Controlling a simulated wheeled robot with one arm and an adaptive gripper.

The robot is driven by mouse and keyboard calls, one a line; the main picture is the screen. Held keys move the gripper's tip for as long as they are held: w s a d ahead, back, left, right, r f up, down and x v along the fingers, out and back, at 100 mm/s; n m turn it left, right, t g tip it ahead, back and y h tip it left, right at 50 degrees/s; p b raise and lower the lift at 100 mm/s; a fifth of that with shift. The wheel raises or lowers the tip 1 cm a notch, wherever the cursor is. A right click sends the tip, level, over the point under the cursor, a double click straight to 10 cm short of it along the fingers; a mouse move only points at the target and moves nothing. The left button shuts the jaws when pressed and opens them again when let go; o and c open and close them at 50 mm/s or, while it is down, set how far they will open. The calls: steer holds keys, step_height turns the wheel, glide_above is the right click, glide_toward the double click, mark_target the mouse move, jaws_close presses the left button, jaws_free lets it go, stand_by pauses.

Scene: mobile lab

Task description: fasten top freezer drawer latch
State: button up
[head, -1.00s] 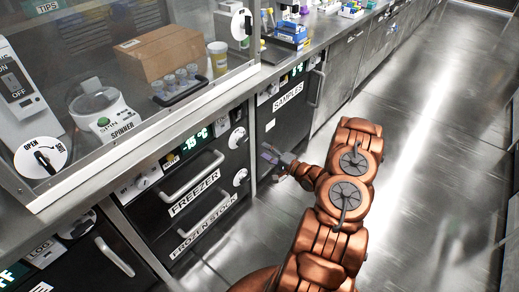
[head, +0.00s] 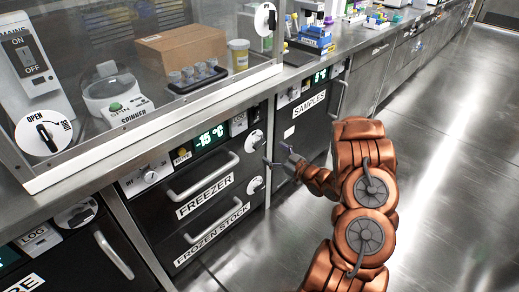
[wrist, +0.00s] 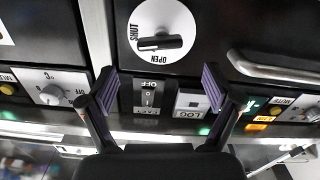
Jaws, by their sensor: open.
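The top freezer drawer's latch is a round white dial (head: 255,140) at the right of the drawer front, above the FREEZER label. In the wrist view the dial (wrist: 160,25) carries the words SHUT and OPEN. Its black handle (wrist: 160,43) lies level there, one end toward SHUT; I cannot tell which end is the pointer. The top freezer drawer (head: 190,180) looks closed, with a bar handle. My gripper (head: 284,162) is open and empty, to the right of the dial and apart from it. In the wrist view its fingers (wrist: 158,90) are spread below the dial.
A second dial (head: 256,184) sits below, on the FROZEN STOCK drawer (head: 212,232). The SAMPLES unit (head: 305,120) stands just right. A switch (wrist: 148,96) and LOG panel (wrist: 192,104) are close to the dial. The floor (head: 450,190) on the right is clear.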

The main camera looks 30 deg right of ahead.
mark_target(262, 145)
steer(key=shift+n, duration=0.3)
steer(key=shift+x, duration=3.9)
steer(key=shift+c, duration=0.2)
steer(key=shift+a, duration=0.1)
steer(key=c, duration=1.1)
steer(key=shift+r+m+p, duration=0.2)
steer(key=shift+m+p, duration=0.4)
steer(key=shift+p, duration=0.05)
steer(key=shift+f+m+p, duration=0.3)
steer(key=shift+m+p, duration=0.15)
steer(key=shift+m, duration=0.25)
steer(key=o, duration=1.1)
